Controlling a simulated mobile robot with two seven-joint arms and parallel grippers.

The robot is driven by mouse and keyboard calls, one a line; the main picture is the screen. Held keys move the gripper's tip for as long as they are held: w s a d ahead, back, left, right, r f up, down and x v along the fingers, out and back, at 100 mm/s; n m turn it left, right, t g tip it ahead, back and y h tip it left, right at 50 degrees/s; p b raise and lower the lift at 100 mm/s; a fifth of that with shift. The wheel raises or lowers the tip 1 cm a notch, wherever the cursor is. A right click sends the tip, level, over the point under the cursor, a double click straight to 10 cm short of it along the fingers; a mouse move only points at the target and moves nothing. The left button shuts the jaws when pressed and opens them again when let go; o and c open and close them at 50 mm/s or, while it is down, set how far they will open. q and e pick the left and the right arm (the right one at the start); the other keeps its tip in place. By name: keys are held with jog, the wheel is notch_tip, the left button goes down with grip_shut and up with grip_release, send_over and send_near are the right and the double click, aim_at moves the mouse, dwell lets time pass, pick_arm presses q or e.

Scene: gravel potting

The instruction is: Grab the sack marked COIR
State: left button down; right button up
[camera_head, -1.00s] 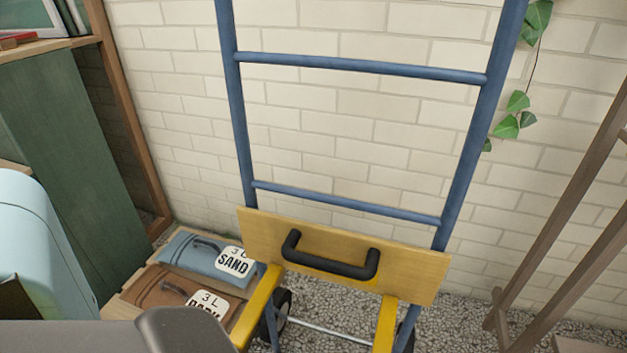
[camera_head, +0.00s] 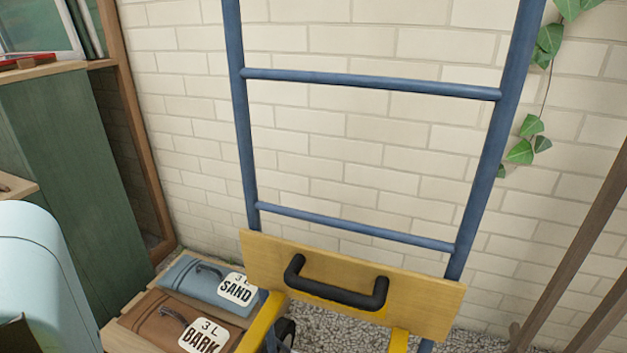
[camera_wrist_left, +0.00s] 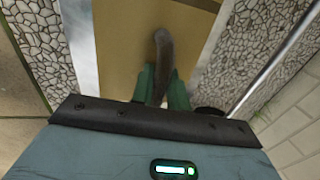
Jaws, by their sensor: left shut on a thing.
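No sack with a readable COIR mark shows in either view. My left gripper (camera_wrist_left: 161,78), with green fingers, is shut on a dark curved handle (camera_wrist_left: 163,48) in the left wrist view. Below the handle is a plain tan surface (camera_wrist_left: 118,40); no marking shows on it, so I cannot tell whether it is the COIR sack. In the head view, a blue-grey sack marked SAND (camera_head: 205,281) and a brown sack marked BARK (camera_head: 157,318) lie side by side at the lower left. Neither of my grippers shows in the head view.
A blue-framed hand truck (camera_head: 481,150) with a yellow board and black handle (camera_head: 335,285) stands before the brick wall. A green panel (camera_head: 75,160) and a pale blue rounded object (camera_head: 40,270) are at left. Brown wooden legs (camera_head: 575,270) are at right. Gravel covers the ground.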

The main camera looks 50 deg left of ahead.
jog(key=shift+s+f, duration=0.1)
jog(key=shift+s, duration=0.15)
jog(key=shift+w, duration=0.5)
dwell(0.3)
pick_arm(q)
jog(key=shift+r, duration=0.1)
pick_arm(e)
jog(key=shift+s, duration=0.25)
